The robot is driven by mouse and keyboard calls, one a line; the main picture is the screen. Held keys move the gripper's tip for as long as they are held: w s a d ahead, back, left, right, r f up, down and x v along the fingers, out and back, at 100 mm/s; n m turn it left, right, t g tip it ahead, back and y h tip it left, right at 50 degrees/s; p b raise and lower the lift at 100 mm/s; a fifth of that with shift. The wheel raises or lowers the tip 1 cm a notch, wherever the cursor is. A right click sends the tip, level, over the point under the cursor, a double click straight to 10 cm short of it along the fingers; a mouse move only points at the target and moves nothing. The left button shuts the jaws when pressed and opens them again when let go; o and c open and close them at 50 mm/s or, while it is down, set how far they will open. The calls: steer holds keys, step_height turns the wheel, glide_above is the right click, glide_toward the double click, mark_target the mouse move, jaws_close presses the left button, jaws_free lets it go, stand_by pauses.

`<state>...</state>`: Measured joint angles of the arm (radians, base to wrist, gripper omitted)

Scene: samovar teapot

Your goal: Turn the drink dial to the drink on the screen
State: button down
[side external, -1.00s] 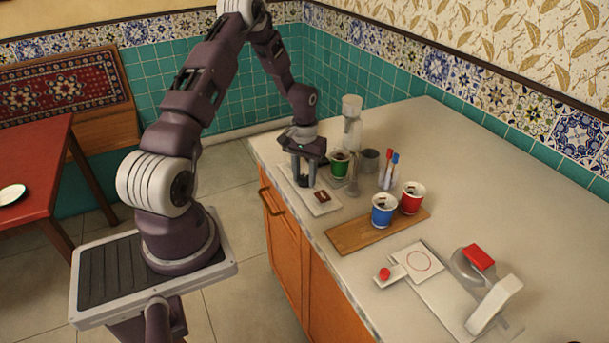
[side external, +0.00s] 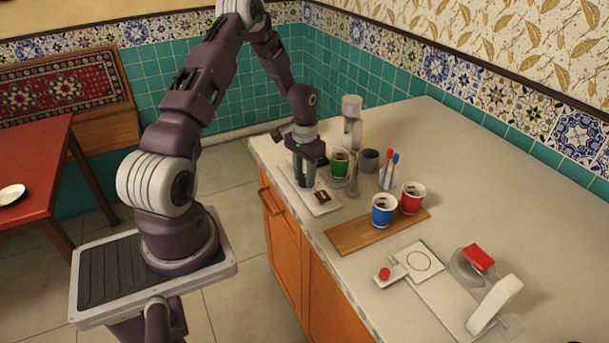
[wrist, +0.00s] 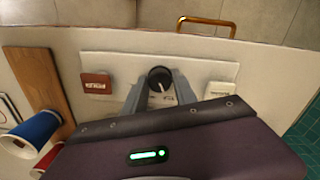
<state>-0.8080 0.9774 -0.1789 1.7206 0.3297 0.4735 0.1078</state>
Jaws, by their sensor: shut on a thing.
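A black round dial (wrist: 158,74) with a white pointer line sits on a pale panel (wrist: 105,62). The pointer points down and slightly right in the wrist view. My gripper (wrist: 160,84) is shut on the dial, one finger on each side. In the side view my gripper (side external: 304,182) points straight down over the panel (side external: 325,210) and hides the dial. A brown square with a small pale picture (wrist: 97,82) is on the panel, left of the dial in the wrist view. A pale label (wrist: 220,87) lies to the right. Their details are too small to read.
A green cup (side external: 339,164) stands under the clear dispenser (side external: 352,125) close beside my gripper. A stirrer holder (side external: 387,179) is behind.

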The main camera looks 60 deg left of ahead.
steer(key=c, duration=1)
jaws_free()
steer(key=shift+r, duration=0.1)
